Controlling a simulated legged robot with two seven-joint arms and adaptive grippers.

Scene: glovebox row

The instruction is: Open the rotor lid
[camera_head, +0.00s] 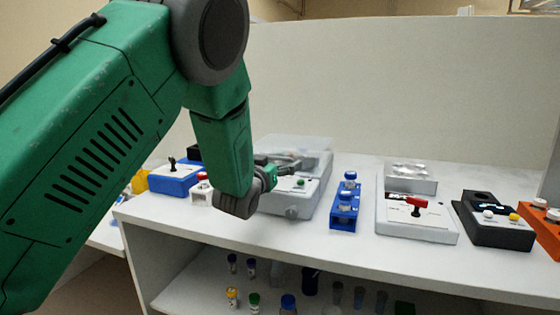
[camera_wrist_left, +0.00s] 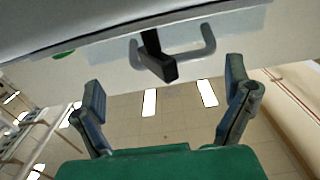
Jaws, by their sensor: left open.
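A pale grey unit (camera_head: 297,205) with a clear, see-through lid (camera_head: 300,143) stands on the bench, partly behind my left arm. I cannot tell from here how far its lid is raised. My left gripper (camera_head: 282,169) is at the unit's top, in front of the lid. In the left wrist view, my left gripper (camera_wrist_left: 165,80) is open with nothing between its fingers. A grey U-shaped handle (camera_wrist_left: 205,42) and a black lever-like piece (camera_wrist_left: 155,57) lie ahead, between and beyond the fingertips. My right gripper is out of view.
A blue block with knobs (camera_head: 345,206) stands right of the unit, then a grey switch box (camera_head: 415,225), a black box (camera_head: 492,222) and an orange box (camera_head: 543,238). A blue switch box (camera_head: 172,180) is at left. Vials stand on the lower shelf (camera_head: 215,283).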

